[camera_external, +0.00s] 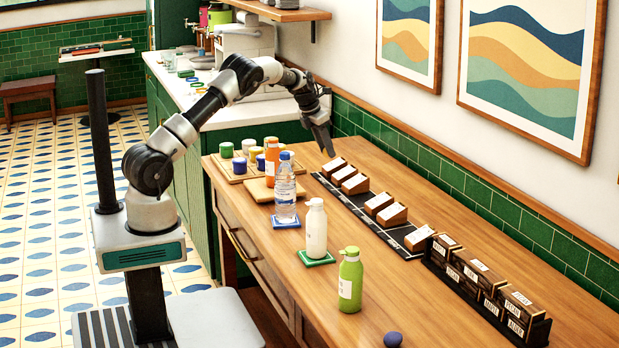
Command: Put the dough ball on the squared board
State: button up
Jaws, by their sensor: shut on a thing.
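My gripper (326,152) is over the back of the wooden table, its dark fingers pointing down, just above or at the nearest small wooden block. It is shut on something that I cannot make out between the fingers. A dark blue ball (393,340) lies at the table's front, cut by the picture's bottom edge; it may be the dough ball. A long black board (404,250) with outlined squares lies along the wall side. Several wooden blocks with white labels stand on it, with bare squares between some. I cannot tell if it is the squared board.
A wooden board (232,178) with several coloured jars stands at the table's far left. An orange bottle (272,163), water bottle (285,196), white bottle (316,232) and green bottle (350,282) stand in a row. A rack of labelled blocks (487,290) stands right. The middle tabletop is clear.

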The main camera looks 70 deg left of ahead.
jog(key=s+a+n+y+b, duration=0.2)
jog(key=s+a+n, duration=0.3)
jog(key=s+a, duration=2.15)
jog(key=shift+g, duration=0.3)
jog(key=x, duration=0.6)
jog(key=s+x, duration=0.1)
jog(key=x, duration=0.2)
jog(key=shift+f+b, duration=0.3)
jog(key=shift+f, duration=0.1)
jog(key=o, duration=1)
jog(key=shift+f, duration=0.1)
